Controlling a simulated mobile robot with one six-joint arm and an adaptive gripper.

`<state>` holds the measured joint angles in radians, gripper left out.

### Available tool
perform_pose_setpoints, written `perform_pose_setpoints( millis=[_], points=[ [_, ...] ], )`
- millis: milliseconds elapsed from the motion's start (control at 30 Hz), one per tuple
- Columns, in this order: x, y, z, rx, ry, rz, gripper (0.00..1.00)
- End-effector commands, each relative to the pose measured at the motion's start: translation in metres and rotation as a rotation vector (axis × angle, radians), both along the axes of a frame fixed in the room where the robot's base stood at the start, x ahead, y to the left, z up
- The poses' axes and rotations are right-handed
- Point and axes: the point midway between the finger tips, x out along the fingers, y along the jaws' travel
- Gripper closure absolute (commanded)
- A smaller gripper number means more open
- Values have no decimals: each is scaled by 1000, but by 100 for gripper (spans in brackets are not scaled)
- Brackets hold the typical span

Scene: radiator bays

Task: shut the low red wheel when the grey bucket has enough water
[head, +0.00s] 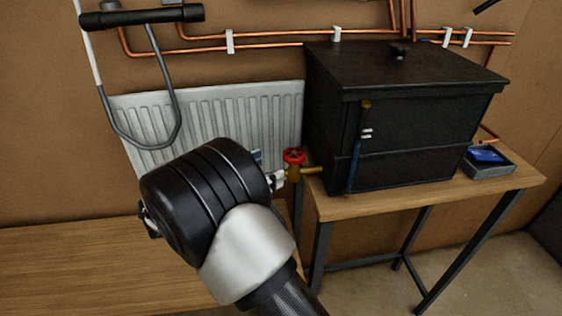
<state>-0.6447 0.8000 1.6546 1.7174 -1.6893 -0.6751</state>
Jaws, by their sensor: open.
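The red wheel (294,155) sits on top of a brass valve (293,173) with a short spout pointing right, low in front of the radiator's right end and left of the black tank. My gripper (268,171) is mostly hidden behind my black wrist. Only small grey and white parts of it show, just left of the valve, and they look open. I cannot tell whether they touch the valve. No grey bucket and no running water show in this view.
A black lidded tank (420,140) with a blue gauge tube (355,160) stands on a wooden table (430,198). A blue-filled tray (488,163) is at its right. A white radiator (215,115) and copper pipes (270,42) are behind. A wooden bench (80,265) lies lower left.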

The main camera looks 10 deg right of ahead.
Motion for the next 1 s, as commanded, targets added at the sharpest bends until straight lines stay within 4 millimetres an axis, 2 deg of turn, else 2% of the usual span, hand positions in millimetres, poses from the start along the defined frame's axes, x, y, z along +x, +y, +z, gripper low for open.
perform_pose_setpoints(
  millis=[100,200,733,867,1000],
  points=[
    [-7,15,0,0,-1,2,31],
    [-10,20,0,0,0,0,31],
    [-8,21,2,7,-5,8,31],
    [16,14,20,79,-46,106,31],
    [62,7,66,230,-120,356,31]
  ],
)
